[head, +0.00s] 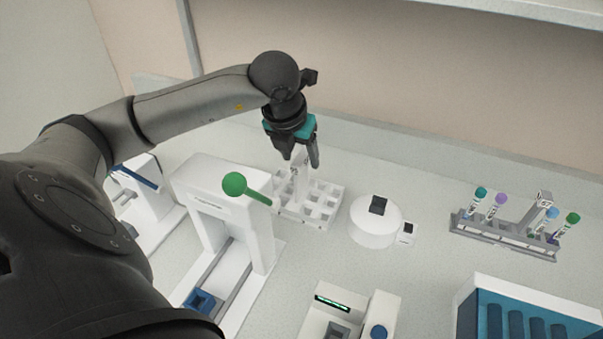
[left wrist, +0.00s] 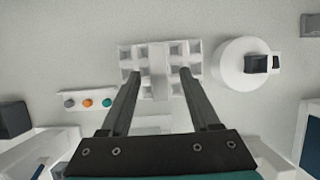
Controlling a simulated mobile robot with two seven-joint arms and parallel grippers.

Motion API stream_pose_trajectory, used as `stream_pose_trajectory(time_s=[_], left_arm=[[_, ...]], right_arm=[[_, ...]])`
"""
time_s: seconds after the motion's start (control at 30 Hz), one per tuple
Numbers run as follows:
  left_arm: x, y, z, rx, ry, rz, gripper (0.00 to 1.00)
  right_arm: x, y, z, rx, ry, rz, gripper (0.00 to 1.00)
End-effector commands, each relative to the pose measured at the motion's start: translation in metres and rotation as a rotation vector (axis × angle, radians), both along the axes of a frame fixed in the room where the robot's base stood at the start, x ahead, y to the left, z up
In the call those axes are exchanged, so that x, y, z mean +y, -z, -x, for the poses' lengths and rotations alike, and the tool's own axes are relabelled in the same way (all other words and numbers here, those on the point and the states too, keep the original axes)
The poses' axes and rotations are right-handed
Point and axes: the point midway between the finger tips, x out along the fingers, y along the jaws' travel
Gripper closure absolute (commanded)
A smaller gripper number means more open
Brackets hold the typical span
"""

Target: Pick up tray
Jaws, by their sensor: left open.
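A white tray (head: 322,211) with square compartments and an upright central handle stands on the bench near the back wall in the head view. The tray (left wrist: 126,57) also shows at the top middle of the left wrist view, with its handle between the fingers in that picture. My left gripper (head: 301,165) points down above the tray at its handle, with its fingers apart. In the left wrist view the open fingers (left wrist: 158,74) lie over the tray's two sides. I cannot tell whether they touch the handle. My right gripper is not in view.
A white round device (head: 376,222) stands just right of the tray. A white gantry machine (head: 225,205) with a green ball-topped lever (head: 235,185) stands close on the left. A grey rack (head: 505,236) with several capped tubes is at right. A blue-fronted box (head: 530,315) is at front right.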

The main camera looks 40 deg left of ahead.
Motion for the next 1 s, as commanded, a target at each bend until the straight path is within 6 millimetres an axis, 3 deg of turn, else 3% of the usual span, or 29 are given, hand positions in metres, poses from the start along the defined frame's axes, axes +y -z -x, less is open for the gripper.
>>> stream_pose_trajectory(time_s=[0.23, 0.5, 0.8, 1.0], left_arm=[[0.002, 0.017, -0.006, 0.001, 0.000, 0.000, 0.38], [0.007, 0.053, -0.020, 0.002, -0.001, 0.001, 0.38], [0.008, 0.058, -0.023, -0.001, 0.001, -0.001, 0.38], [0.008, 0.058, -0.022, -0.001, 0.001, -0.001, 0.59]], right_arm=[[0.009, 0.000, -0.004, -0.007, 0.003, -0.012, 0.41], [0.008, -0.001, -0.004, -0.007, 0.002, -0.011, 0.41], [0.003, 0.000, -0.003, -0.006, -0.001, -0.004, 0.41], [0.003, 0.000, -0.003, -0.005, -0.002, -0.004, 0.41]])
